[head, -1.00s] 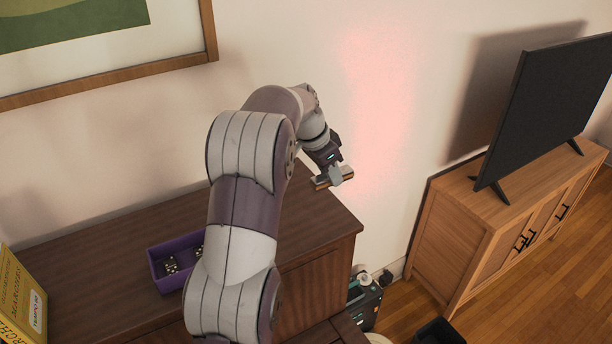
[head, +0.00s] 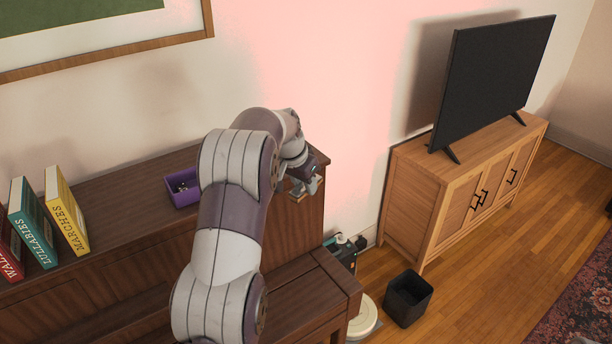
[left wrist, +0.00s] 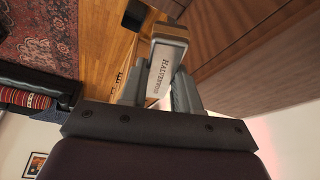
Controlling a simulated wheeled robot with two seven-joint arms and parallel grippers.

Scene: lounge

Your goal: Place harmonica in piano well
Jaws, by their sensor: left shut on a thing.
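My left gripper (head: 306,188) is shut on the harmonica (head: 298,197), a small block with a silver and tan body. In the left wrist view, the harmonica (left wrist: 161,70) sits between the two fingers (left wrist: 158,92), its lettered silver face showing. The piano (head: 150,250) is dark brown wood with a flat top and a lower ledge (head: 320,283) in front. The harmonica is held in the air near the right end of the piano top. I cannot make out the well clearly; my left arm covers part of the piano. My right gripper is not in view.
A purple box (head: 181,198) with dice-like pieces stands on the piano top. Several books (head: 66,212) stand at its left. Right of the piano are a black bin (head: 408,297), a round white device (head: 364,318) and a cabinet (head: 460,190) with a television (head: 492,80).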

